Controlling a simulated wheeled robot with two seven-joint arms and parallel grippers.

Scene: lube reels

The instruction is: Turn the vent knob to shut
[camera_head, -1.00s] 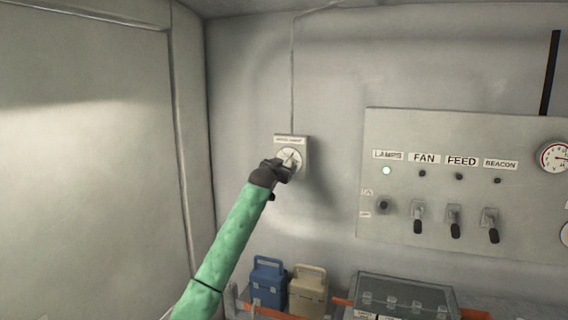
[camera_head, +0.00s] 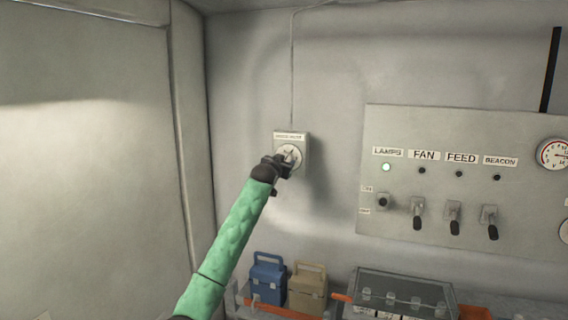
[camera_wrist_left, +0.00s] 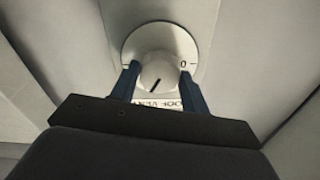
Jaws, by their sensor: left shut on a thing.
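The vent knob (camera_wrist_left: 158,73) is a pale round knob with a dark pointer line, on a white round dial (camera_wrist_left: 160,38). In the left wrist view the dial shows a "0" mark at its right and a label, partly hidden, below the knob. In the head view the dial (camera_head: 289,154) sits on a small grey wall box (camera_head: 291,136) with a label on top. My left gripper (camera_wrist_left: 160,75) has its two blue fingers on either side of the knob and is shut on it. In the head view my left gripper (camera_head: 284,162) covers the dial's lower part. My right gripper is not in view.
A wall panel (camera_head: 400,130) at the right carries labelled lamps, several switches and a gauge (camera_head: 553,154). A blue box (camera_head: 267,280) and a tan box (camera_head: 308,289) stand below, beside a clear-lidded case (camera_head: 405,290). The wall around the knob's box is clear.

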